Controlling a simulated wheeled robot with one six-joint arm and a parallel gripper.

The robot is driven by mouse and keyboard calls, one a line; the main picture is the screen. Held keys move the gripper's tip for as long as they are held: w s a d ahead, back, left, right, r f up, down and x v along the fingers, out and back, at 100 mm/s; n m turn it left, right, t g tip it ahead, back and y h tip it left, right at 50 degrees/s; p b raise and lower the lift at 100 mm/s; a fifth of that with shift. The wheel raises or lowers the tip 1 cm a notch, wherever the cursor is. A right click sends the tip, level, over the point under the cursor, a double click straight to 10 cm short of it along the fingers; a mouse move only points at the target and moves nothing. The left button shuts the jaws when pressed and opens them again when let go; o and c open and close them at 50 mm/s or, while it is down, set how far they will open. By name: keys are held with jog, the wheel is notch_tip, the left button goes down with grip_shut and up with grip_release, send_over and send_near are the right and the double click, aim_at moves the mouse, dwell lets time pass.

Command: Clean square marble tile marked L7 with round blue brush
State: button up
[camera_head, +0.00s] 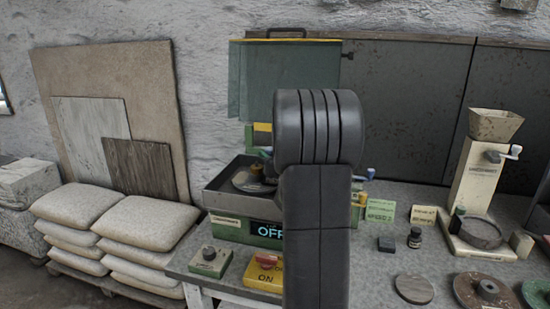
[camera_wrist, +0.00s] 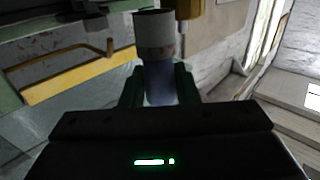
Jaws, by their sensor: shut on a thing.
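In the wrist view, my gripper (camera_wrist: 158,88) is shut on a blue round-handled thing, which I take for the blue brush (camera_wrist: 160,82). A pale grey cylindrical part with a brownish band sits at its far end. In the head view my arm hides the gripper and the brush. No tile marked L7 can be made out in either view. Round stone discs lie on the bench, one grey (camera_head: 414,289) and one brown-green (camera_head: 482,291). A dark disc (camera_head: 252,181) lies in the machine's tray.
A green machine (camera_head: 236,230) shows "OFF" on its display. A green knob box (camera_head: 210,261) and a yellow box with a red button (camera_head: 263,274) stand before it. A hopper device (camera_head: 475,180) stands on the bench (camera_head: 372,275) at right. Stacked sacks (camera_head: 140,222) are at left.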

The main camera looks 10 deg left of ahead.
jog(key=shift+f+b, duration=0.5)
jog(key=shift+f, duration=0.1)
dwell(0.5)
jog(key=shift+w+r, duration=0.15)
jog(key=shift+w, duration=0.15)
jog(key=shift+w+d, duration=0.1)
jog(key=shift+w, duration=0.2)
jog(key=shift+s+b, duration=0.45)
jog(key=shift+s, duration=0.8)
jog(key=shift+w, duration=0.4)
jog(key=shift+w+p, duration=0.45)
jog(key=shift+w, duration=0.4)
jog(key=shift+s+b, duration=0.6)
jog(key=shift+s, duration=0.65)
